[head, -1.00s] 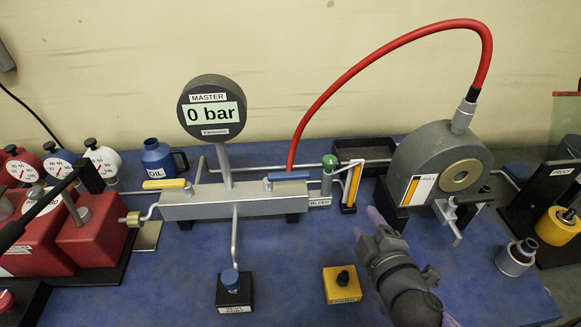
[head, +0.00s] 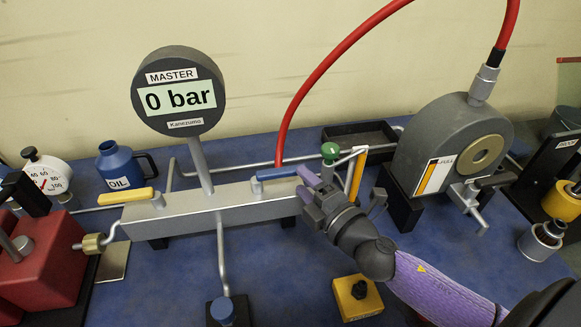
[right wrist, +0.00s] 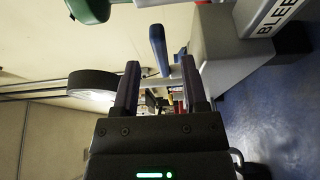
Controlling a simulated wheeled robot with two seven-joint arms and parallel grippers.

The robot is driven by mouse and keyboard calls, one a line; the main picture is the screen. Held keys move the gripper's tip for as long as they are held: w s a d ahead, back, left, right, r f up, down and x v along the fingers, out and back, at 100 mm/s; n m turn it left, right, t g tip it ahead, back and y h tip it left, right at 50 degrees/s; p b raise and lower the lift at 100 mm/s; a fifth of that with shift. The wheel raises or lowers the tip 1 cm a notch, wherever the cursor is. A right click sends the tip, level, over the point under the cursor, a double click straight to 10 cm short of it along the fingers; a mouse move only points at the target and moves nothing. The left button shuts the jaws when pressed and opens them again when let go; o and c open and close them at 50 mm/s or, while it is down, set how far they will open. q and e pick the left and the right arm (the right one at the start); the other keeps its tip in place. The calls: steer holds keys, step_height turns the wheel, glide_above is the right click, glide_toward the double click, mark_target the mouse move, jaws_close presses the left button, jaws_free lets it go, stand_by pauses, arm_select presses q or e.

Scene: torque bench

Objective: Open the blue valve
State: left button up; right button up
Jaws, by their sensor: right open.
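The blue valve lever (head: 277,173) lies lengthwise along the top of the grey manifold block (head: 200,216), with its pivot at its left end. My right gripper (head: 304,184) is open and empty, just right of the lever's free end. In the right wrist view the blue lever (right wrist: 158,47) appears beyond the gap between the two open fingertips (right wrist: 160,80), not gripped. The fingers hide part of the manifold's right end in the head view. The round master gauge (head: 180,92) reads 0 bar. My left gripper is not in view.
A green knob (head: 330,151) stands close behind my right gripper. A yellow lever (head: 125,197) sits on the manifold's left end. The red hose (head: 335,62) arches behind. A yellow block (head: 357,297) and a dark block with a blue knob (head: 222,310) stand in front.

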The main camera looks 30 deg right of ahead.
mark_target(295, 175)
steer(key=shift+w+a, duration=0.15)
steer(key=shift+w, duration=1)
steer(key=shift+w+a, duration=0.15)
steer(key=shift+w, duration=0.95)
jaws_close()
steer(key=shift+f, duration=0.1)
